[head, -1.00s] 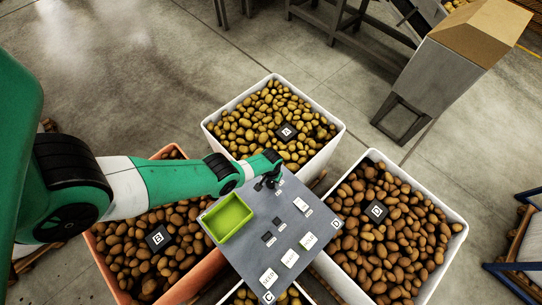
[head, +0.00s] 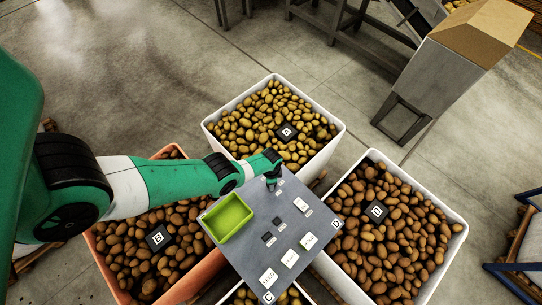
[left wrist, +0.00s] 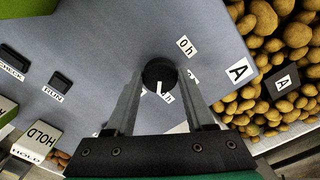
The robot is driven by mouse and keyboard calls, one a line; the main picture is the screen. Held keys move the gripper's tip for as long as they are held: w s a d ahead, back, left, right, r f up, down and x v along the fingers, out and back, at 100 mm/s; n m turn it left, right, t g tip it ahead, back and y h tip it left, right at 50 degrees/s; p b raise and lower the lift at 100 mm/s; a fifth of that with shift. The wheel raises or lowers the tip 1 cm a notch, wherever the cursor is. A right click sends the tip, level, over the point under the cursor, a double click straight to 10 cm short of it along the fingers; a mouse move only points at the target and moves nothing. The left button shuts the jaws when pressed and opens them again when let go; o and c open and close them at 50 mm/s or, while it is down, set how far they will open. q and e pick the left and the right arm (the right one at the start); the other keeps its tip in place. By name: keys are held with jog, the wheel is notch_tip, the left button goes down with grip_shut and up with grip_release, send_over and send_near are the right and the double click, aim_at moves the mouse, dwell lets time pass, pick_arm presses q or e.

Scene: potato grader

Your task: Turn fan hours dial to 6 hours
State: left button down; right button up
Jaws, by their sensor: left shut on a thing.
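The fan hours dial (left wrist: 158,73) is a round black knob with a white pointer line, on the grey panel (left wrist: 95,35) in the left wrist view. Its pointer faces down in that view, toward a partly covered label ending in "h" (left wrist: 168,98). A "0 h" label (left wrist: 186,46) sits at its upper right; other labels near it are partly hidden by the fingers. My left gripper (left wrist: 159,80) is shut on the dial, one finger on each side. In the head view my left gripper (head: 272,185) is at the panel's far corner and hides the dial. My right gripper is not in view.
A green tray (head: 206,222) stands on the panel (head: 257,238) beside the arm. Potato crates, including a white one (head: 335,128), surround the panel.

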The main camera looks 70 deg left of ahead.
pick_arm(q)
jog(key=m, duration=0.4)
jog(key=shift+m, duration=2.2)
jog(key=shift+c, duration=1.3)
grip_release()
jog(key=shift+r, duration=0.1)
